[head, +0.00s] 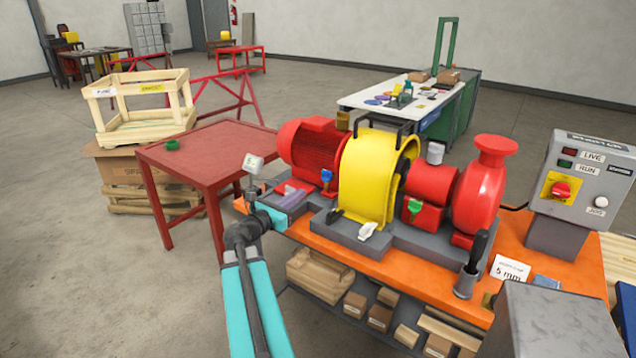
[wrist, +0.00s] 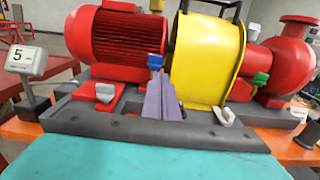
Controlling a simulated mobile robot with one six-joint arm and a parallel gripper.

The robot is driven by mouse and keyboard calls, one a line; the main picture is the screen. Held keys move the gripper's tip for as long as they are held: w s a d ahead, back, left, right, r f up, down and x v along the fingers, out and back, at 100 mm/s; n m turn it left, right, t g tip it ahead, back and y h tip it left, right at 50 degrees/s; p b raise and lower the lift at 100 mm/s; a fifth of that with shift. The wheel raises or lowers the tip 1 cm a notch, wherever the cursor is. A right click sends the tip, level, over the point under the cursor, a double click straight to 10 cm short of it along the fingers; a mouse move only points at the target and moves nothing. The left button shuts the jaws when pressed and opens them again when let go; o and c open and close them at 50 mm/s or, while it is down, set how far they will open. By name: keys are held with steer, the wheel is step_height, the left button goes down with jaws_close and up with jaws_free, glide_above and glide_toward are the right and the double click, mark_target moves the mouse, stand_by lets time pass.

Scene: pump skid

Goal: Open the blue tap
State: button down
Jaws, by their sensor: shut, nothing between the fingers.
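The blue tap (head: 327,176) is a small blue handle low on the motor's right end, beside the yellow coupling guard. In the wrist view the blue tap (wrist: 155,62) shows just beyond the tips of my purple fingers. My gripper (head: 299,188) is at the left end of the skid, in front of the red motor (head: 313,143). In the wrist view my gripper (wrist: 160,80) has its fingers together with nothing between them, pointing at the tap. I cannot tell whether the tips touch it. The tap's lower part is hidden behind the fingers.
A white tap (head: 367,230) and a green tap (head: 414,206) stand to the right. The yellow guard (head: 365,180) rises close to the blue tap. A sign marked 5 (wrist: 25,60) stands at the left. A red table (head: 205,150) is behind left.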

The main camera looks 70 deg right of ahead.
mark_target(329, 174)
steer(key=shift+d, duration=0.1)
steer(key=shift+p+x, duration=2.2)
steer(key=shift+x, duration=4.7)
steer(key=shift+s+a, duration=0.15)
steer(key=shift+a, duration=0.1)
steer(key=shift+d, duration=0.2)
steer(key=shift+w, duration=0.2)
steer(key=shift+n+t+b, duration=0.3)
steer(key=shift+t+b, duration=0.05)
steer(key=shift+t, duration=0.05)
steer(key=shift+s, duration=0.3)
